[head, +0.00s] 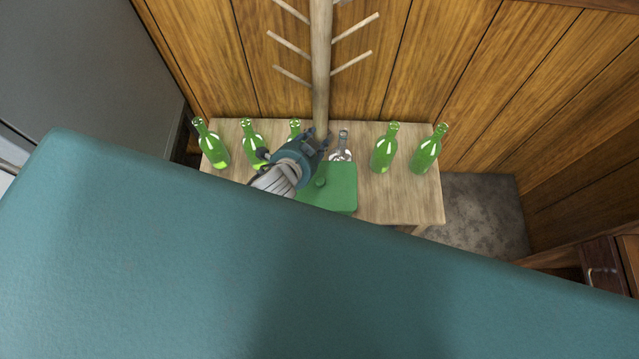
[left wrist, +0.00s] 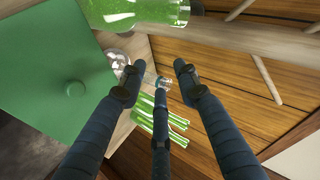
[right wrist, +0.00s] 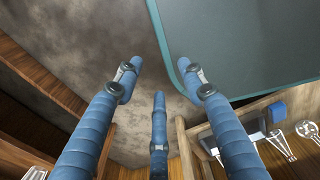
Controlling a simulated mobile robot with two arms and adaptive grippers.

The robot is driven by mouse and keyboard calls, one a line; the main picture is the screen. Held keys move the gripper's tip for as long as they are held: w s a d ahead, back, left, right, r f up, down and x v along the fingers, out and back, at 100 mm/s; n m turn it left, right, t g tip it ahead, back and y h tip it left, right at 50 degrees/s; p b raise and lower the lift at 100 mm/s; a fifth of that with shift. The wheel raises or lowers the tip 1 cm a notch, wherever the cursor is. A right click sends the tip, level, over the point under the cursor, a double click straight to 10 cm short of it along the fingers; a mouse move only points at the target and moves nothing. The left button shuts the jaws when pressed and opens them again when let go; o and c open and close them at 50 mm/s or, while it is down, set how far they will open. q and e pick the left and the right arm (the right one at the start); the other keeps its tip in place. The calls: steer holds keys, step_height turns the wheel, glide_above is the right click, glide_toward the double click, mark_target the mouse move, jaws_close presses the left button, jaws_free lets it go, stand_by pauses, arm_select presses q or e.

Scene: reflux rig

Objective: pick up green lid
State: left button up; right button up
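The green lid (head: 340,196) is a flat green square with a round knob. It lies at the front middle of a wooden table in the head view, partly covered by my left arm. In the left wrist view the lid (left wrist: 45,70) fills the upper left, with its knob showing plainly. My left gripper (head: 318,140) is over the table beyond the lid's knob, near the wooden post. In its wrist view the fingers (left wrist: 157,72) are apart, empty, and to the right of the lid. My right gripper (right wrist: 166,76) is open and empty above a grey-brown floor, away from the lid.
Several green bottles (head: 385,148) stand along the wooden table (head: 405,205). A clear bottle (head: 341,150) stands just behind the lid. A wooden post with pegs (head: 320,70) rises at the back. A large teal surface (head: 200,270) fills the foreground.

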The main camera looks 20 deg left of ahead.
arm_select(q)
steer(key=w+d+r+m+t+h, duration=0.3)
steer(key=w+d+r+m+h, duration=0.35)
steer(key=d+r+m, duration=0.45)
steer(key=s+d+r+m+g+h, duration=0.1)
steer(key=d+r+m+g+h, duration=0.3)
steer(key=m, duration=0.7)
arm_select(e)
steer(key=w+d+r+p, duration=0.1)
steer(key=w+r, duration=0.1)
steer(key=w, duration=0.2)
arm_select(q)
steer(key=m+g+y, duration=0.6)
steer(key=m+g, duration=0.3)
steer(key=m, duration=1)
glide_toward(320, 181)
steer(key=b+x, duration=0.3)
steer(key=shift+a, duration=0.2)
steer(key=shift+b+x, duration=0.55)
steer(key=shift+x, duration=0.4)
steer(key=b+x, duration=0.2)
steer(key=x, duration=0.2)
steer(key=shift+w+d+b, duration=0.1)
steer(key=shift+d+b, duration=0.05)
steer(key=shift+b, duration=0.15)
steer(key=shift+r, duration=0.1)
arm_select(e)
step_height(320, 181, down, 7)
steer(key=s, duration=0.1)
steer(key=shift+s+a, duration=0.15)
